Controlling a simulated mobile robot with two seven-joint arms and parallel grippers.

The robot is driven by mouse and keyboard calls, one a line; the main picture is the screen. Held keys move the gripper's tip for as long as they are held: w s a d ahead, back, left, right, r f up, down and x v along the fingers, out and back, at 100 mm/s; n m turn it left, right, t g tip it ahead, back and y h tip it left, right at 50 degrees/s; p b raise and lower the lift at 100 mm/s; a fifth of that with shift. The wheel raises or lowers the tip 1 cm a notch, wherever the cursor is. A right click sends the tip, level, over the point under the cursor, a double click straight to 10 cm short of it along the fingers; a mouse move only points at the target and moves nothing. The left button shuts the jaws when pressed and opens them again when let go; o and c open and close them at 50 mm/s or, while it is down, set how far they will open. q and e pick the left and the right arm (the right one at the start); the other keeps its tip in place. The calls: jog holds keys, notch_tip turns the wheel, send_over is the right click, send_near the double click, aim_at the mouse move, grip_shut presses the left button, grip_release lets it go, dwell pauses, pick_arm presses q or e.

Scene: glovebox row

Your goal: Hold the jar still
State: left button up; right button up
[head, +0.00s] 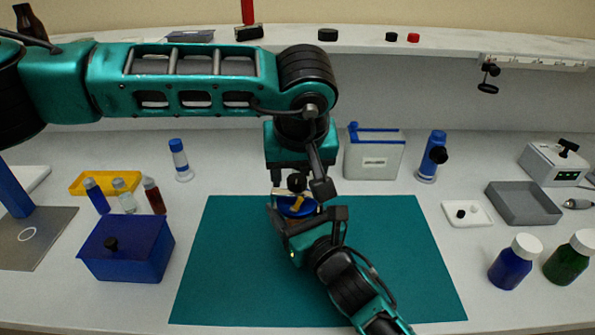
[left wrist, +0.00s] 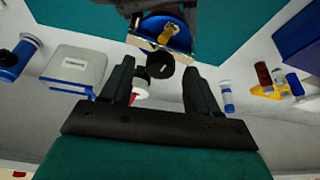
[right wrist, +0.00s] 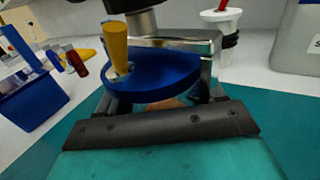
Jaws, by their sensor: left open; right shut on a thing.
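The jar shows mainly as a round blue top (head: 297,207) with a yellow upright handle, over the teal mat (head: 400,270). In the right wrist view the blue top (right wrist: 165,78) is large, with a brownish part low behind the gripper bar. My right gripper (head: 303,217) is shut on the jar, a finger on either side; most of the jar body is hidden. My left gripper (head: 296,178) is open just above and behind it, pointing down. In the left wrist view a black knob (left wrist: 160,65) and the blue top (left wrist: 165,32) lie beyond its spread fingers.
A blue box (head: 128,250) and several small vials stand left of the mat. A white container (head: 373,158) and a blue-white bottle (head: 432,157) stand behind it. A grey tray (head: 524,203) and two capped bottles are at the right. The front mat is mostly clear.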

jog(key=shift+r, duration=0.1)
pick_arm(q)
jog(key=v, duration=1.1)
jog(key=shift+r, duration=0.3)
pick_arm(e)
jog(key=o, duration=1.4)
jog(key=shift+s, duration=0.1)
